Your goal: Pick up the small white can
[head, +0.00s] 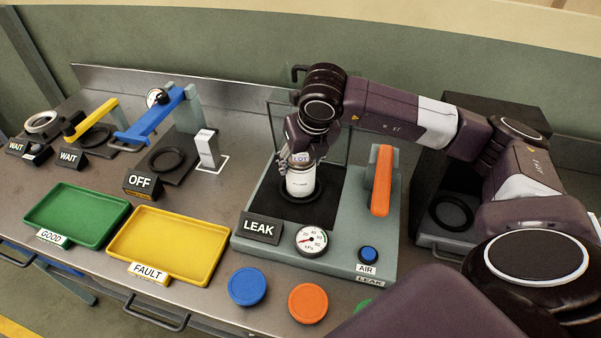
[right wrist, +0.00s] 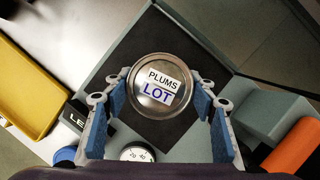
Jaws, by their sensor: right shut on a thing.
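The small white can (head: 301,184) stands upright at the black ring on the leak tester (head: 345,240). I cannot tell whether its base touches the pad. In the right wrist view its round metal lid (right wrist: 158,86) carries a label reading PLUMS LOT. My right gripper (head: 300,160) reaches down from above and is shut on the can's upper part. Its blue-padded fingers (right wrist: 163,110) stand on both sides of the can in the right wrist view. My left gripper is not in view.
A LEAK sign (head: 262,227), pressure gauge (head: 311,239) and blue AIR button (head: 368,254) are in front. The green tray (head: 77,215) and yellow tray (head: 168,246) are empty at left.

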